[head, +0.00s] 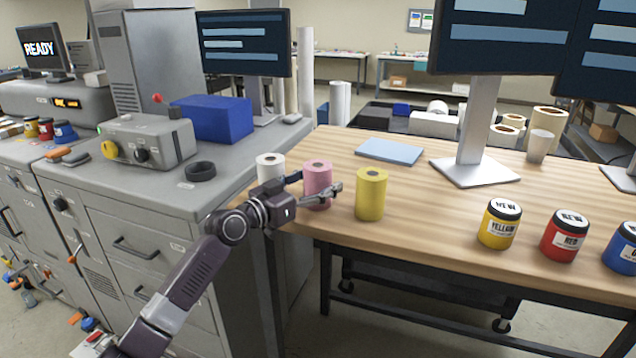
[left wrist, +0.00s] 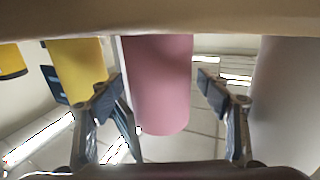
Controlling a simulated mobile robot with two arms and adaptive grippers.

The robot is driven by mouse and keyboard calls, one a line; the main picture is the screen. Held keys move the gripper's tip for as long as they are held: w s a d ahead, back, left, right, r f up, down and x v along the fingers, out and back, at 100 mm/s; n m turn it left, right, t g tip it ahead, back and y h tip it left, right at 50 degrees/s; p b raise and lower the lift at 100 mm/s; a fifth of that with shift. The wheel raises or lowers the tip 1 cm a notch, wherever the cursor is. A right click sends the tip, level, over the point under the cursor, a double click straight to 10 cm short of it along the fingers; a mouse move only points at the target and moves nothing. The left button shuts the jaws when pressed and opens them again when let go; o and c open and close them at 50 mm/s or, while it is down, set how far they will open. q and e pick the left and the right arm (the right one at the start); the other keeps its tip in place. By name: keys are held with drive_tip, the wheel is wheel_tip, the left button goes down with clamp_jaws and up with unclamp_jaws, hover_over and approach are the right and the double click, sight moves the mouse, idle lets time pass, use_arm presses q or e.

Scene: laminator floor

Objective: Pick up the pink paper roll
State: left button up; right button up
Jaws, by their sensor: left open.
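The pink paper roll (head: 317,184) stands upright near the left end of the wooden table, between a white roll (head: 270,168) and a yellow roll (head: 371,194). My left gripper (head: 312,188) is open at the pink roll, with a finger on either side of it in the head view. In the left wrist view the pink roll (left wrist: 158,85) lies between the two open fingers (left wrist: 165,92), with visible gaps. The yellow roll (left wrist: 78,75) shows behind the left finger. The pink roll's lower part is partly hidden by the gripper in the head view. My right gripper is not in view.
The wooden table (head: 420,215) holds a blue pad (head: 390,151), a monitor stand (head: 474,172) and yellow, red and blue paint jars (head: 565,235) at the right. A grey cabinet (head: 140,225) stands close at the left. The table's middle is clear.

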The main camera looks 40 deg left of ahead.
use_arm(q)
drive_tip(key=c, duration=1.3)
drive_tip(key=shift+r, duration=0.1)
drive_tip(key=shift+c, duration=0.7)
